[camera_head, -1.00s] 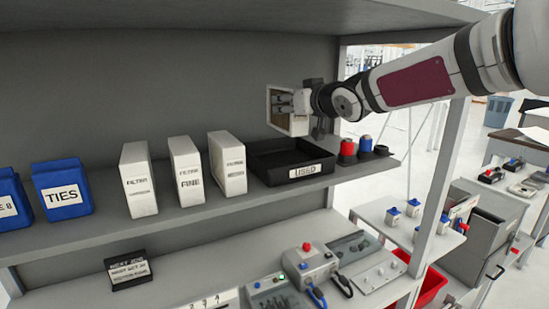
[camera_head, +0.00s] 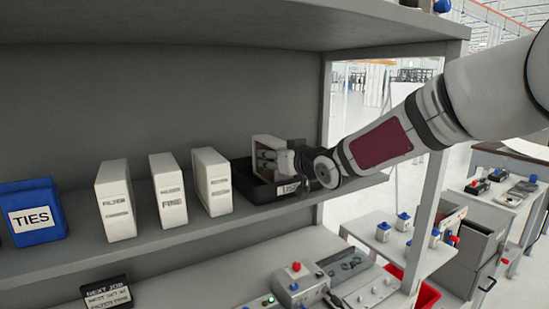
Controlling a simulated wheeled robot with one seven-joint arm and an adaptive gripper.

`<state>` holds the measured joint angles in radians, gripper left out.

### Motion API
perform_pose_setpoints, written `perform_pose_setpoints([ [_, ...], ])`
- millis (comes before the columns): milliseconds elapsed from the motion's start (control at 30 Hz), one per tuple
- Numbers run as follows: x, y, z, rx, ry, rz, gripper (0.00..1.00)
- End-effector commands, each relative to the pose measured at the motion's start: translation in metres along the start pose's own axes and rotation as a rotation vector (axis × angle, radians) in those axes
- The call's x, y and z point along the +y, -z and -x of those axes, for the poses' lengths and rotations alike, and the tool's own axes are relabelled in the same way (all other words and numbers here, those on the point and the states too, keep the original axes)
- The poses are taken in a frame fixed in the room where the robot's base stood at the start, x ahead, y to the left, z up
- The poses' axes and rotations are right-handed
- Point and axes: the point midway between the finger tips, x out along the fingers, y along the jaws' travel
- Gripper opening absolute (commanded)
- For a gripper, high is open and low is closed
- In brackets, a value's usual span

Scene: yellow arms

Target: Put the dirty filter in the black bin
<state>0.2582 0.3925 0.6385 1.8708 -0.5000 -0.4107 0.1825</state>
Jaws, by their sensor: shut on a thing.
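The dirty filter (camera_head: 258,146) is a square panel with a pale frame, held upright. My gripper (camera_head: 283,160) is shut on it from the right side. The black bin (camera_head: 240,173) stands on the shelf with a "USED" label on its front, partly hidden by my gripper and arm. The filter is over the bin, with its lower part down at the bin's rim. I cannot tell whether it touches the bin floor.
Three white filter boxes (camera_head: 211,181) stand on the shelf (camera_head: 150,232) left of the bin. A blue "TIES" box (camera_head: 33,212) is further left. A shelf post (camera_head: 432,190) stands right of the bin. An upper shelf (camera_head: 230,25) overhangs it.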

Motion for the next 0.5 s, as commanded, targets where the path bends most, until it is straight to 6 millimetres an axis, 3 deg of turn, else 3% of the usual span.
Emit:
perform_pose_setpoints([
  [167, -0.0001, -0.0009, -0.0005, 0.001, 0.0, 0.0, 0.07],
  [200, 0.0, -0.0022, -0.0006, -0.001, 0.0, 0.0, 0.43],
  [300, 0.0, -0.0018, -0.0004, 0.0, 0.0, 0.0, 0.61],
  [500, -0.0001, -0.0016, -0.0004, 0.0, 0.0, -0.001, 0.61],
])
